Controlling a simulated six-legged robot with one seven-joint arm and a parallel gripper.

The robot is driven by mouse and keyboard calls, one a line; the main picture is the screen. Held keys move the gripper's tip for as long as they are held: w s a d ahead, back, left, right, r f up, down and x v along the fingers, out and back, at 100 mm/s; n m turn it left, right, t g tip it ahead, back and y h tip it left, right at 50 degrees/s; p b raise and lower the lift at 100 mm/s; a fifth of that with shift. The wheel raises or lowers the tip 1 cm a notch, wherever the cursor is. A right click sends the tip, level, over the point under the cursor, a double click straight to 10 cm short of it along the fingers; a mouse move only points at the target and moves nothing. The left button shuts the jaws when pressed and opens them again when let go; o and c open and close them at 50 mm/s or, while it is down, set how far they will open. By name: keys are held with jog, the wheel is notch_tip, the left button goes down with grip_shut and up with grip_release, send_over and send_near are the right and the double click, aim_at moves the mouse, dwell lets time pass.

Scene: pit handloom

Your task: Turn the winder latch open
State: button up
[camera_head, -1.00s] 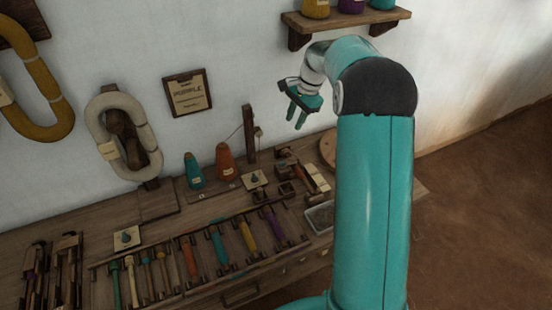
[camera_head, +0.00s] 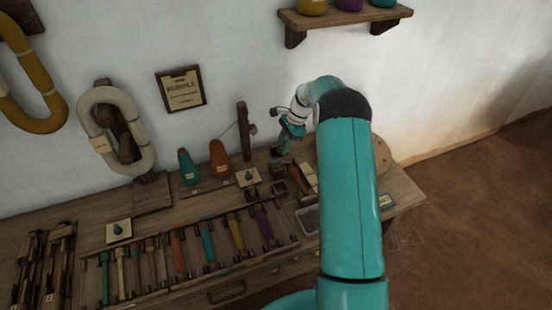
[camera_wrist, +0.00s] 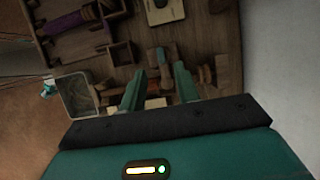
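My gripper (camera_head: 288,138) is low over the back right of the wooden bench, beside a dark upright post (camera_head: 243,128). In the wrist view its two teal fingers (camera_wrist: 160,76) point down and stand apart, with a gap between them. A small wooden mechanism (camera_wrist: 158,56) shows between and just beyond the fingertips, and I take it to be part of the winder. I cannot make out clearly which piece is the latch or how it is turned. Contact with the fingers is not visible. In the head view my gripper and arm hide part of this area.
Orange (camera_head: 220,160) and teal (camera_head: 188,168) cones stand left of the post. A grey tray (camera_head: 308,219) and small wooden boxes sit near the bench's right end. A rack of coloured tools (camera_head: 178,254) fills the front. A shelf (camera_head: 345,17) hangs above.

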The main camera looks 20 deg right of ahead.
aim_at(274, 162)
jog(key=x, duration=0.7)
jog(key=shift+a+f, duration=0.2)
jog(key=shift+f, duration=0.05)
grip_shut()
